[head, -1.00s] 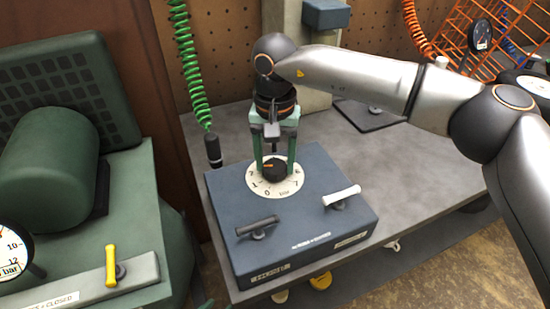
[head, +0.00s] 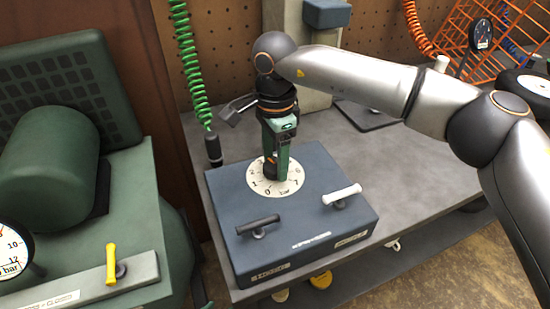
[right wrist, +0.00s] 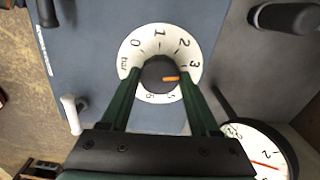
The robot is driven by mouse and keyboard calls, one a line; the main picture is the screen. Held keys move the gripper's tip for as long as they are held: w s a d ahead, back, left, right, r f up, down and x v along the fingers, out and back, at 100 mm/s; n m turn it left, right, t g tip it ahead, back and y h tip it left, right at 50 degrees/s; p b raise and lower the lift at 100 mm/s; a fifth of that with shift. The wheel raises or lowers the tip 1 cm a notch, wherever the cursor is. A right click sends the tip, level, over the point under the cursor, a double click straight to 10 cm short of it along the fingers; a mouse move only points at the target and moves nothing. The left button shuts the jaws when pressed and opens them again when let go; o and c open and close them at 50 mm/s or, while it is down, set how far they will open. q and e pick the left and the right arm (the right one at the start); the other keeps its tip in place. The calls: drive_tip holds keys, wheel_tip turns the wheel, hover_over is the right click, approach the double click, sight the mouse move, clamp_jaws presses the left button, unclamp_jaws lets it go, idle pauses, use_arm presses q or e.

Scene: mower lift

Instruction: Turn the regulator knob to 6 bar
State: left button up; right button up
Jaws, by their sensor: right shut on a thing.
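My right gripper (head: 274,172) points down at the white round dial (head: 258,186) on the blue-grey box (head: 310,230). In the right wrist view its green fingers (right wrist: 160,76) are shut on the dark regulator knob (right wrist: 155,72), one on each side. The knob's orange mark (right wrist: 170,79) points right, a little past the 3, towards a stretch of the dial (right wrist: 139,55) that a finger hides. The 5 and 6 lie further round. In the head view the fingers hide most of the knob. My left gripper is not in view.
A black lever (head: 258,225) and a white lever (head: 342,195) stand on the box in front of the dial. A green hose (head: 190,70) hangs behind left. A green machine (head: 80,190) is at the left. A gauge (right wrist: 262,152) with a red needle shows in the wrist view.

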drive_tip(key=m, duration=0.2)
drive_tip(key=shift+m, duration=0.4)
drive_tip(key=m, duration=0.2)
drive_tip(key=shift+m, duration=0.4)
drive_tip(key=m, duration=0.4)
drive_tip(key=shift+w+b, duration=0.1)
drive_tip(key=shift+b, duration=0.2)
drive_tip(key=m, duration=0.5)
drive_tip(key=m+b, duration=0.1)
drive_tip(key=m, duration=0.3)
drive_tip(key=shift+m, duration=2.1)
drive_tip(key=o, duration=1.3)
